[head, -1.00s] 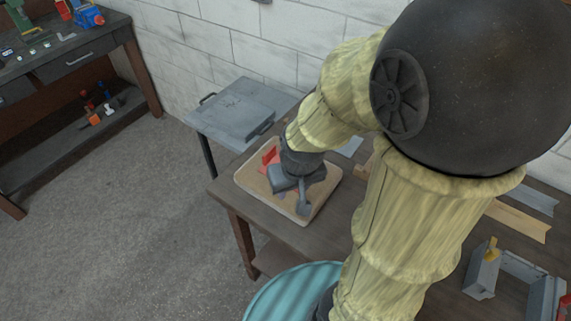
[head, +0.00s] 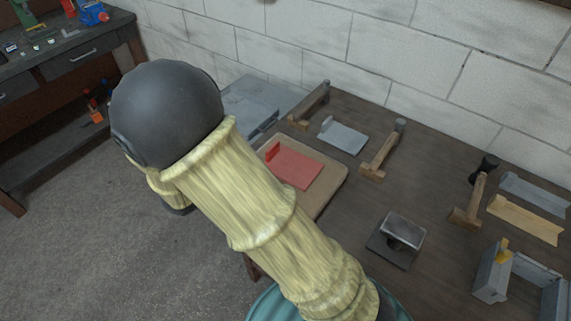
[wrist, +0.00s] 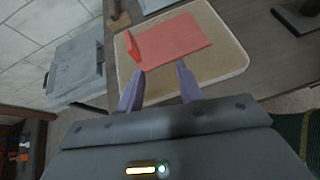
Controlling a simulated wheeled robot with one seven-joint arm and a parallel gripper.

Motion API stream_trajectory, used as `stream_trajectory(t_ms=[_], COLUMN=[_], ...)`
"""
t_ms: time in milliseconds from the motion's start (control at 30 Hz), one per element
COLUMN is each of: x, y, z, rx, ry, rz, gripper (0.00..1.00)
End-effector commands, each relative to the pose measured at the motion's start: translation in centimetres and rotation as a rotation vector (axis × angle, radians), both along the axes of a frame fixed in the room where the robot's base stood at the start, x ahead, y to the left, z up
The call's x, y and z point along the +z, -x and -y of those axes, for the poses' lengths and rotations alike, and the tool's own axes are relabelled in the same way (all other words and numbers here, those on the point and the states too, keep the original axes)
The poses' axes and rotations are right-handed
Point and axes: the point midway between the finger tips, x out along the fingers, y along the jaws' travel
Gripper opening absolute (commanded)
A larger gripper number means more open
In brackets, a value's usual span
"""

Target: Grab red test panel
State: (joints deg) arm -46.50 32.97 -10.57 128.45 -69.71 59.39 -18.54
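The red test panel (head: 296,167) lies flat on a tan board (head: 326,201) at the left end of the bench, with a raised red lip at its left end. In the wrist view the red panel (wrist: 172,43) lies ahead of my gripper (wrist: 160,82), on the pale-edged board (wrist: 232,64). The two fingers are apart, with nothing between them, and their tips are near the panel's near edge. I cannot tell the height of the tips above the board. In the head view my arm hides the gripper and part of the board.
A dark block with a metal top (head: 402,232) stands front right. A grey metal case (head: 250,106) is at back left.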

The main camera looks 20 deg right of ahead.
Motion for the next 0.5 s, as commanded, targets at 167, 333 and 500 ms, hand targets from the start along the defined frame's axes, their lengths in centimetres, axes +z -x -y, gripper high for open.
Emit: stream_trajectory(t_ms=[167,333,500], x=[0.3,0.4,0.4], y=[-1.9,-2.0,-2.0], z=[-3.1,-3.2,-3.1], rx=[0.175,0.183,0.181], ry=[0.141,0.148,0.146], rz=[0.011,0.014,0.013], gripper=[0.36,0.36,0.36])
